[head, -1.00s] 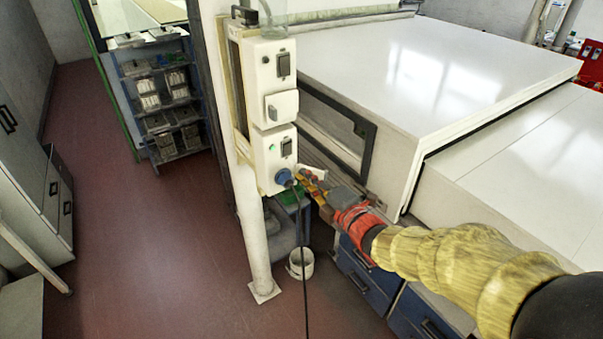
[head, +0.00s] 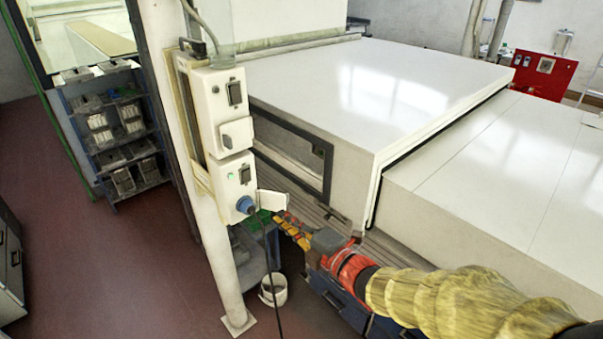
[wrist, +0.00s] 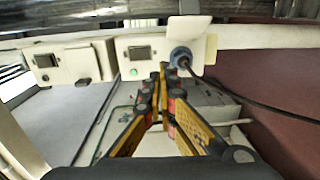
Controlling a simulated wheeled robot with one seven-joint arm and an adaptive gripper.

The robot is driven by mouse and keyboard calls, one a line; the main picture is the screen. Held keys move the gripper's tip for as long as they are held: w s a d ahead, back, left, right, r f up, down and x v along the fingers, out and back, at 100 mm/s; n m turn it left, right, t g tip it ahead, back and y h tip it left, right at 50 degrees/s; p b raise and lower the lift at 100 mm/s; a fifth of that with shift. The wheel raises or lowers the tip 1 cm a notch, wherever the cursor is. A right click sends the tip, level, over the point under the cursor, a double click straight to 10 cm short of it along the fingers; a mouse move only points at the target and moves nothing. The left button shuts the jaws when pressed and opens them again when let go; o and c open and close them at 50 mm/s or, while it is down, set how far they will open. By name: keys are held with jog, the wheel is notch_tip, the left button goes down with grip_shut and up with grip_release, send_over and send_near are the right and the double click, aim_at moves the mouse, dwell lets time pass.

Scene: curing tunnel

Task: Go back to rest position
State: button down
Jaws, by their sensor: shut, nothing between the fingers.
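My gripper (head: 280,217) is in front of the tunnel side, just right of the lower white socket box (head: 236,180). Its yellow and black fingers are together and empty, which the wrist view also shows (wrist: 163,72). A blue plug (head: 245,204) with a black cable sits in the lower box; it also shows in the wrist view (wrist: 181,58). A white flap (head: 272,200) stands out beside the plug, close to my fingertips. I cannot tell whether they touch. A small green light is lit on the lower box (wrist: 133,71).
The large white tunnel housing (head: 370,85) fills the right. A white post (head: 222,260) carries the boxes. The cable hangs to the floor past a white bucket (head: 272,290). A shelf rack (head: 115,130) stands at the back left. Red floor (head: 100,260) on the left is clear.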

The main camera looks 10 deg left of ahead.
jog(key=w+d+f+m+h, duration=0.2)
jog(key=d+f+m+h, duration=0.45)
jog(key=f, duration=0.35)
jog(key=s+d+f+m+g+h, duration=0.3)
jog(key=s+d+m+h, duration=0.1)
jog(key=d+m, duration=0.5)
jog(key=s+d+r+m+g+h+b, duration=0.1)
jog(key=s+d+m+g+h+b, duration=0.2)
jog(key=s+d+m, duration=0.75)
jog(key=s+d+r+m+b, duration=0.1)
jog(key=s+d+r, duration=0.1)
jog(key=s+r, duration=0.2)
jog(key=s+d+r, duration=0.2)
jog(key=s+r, duration=0.1)
jog(key=s, duration=0.5)
jog(key=shift+s+d+r+m+b, duration=0.15)
jog(key=shift+s+r+m+b, duration=0.2)
jog(key=shift+s+m+b, duration=0.05)
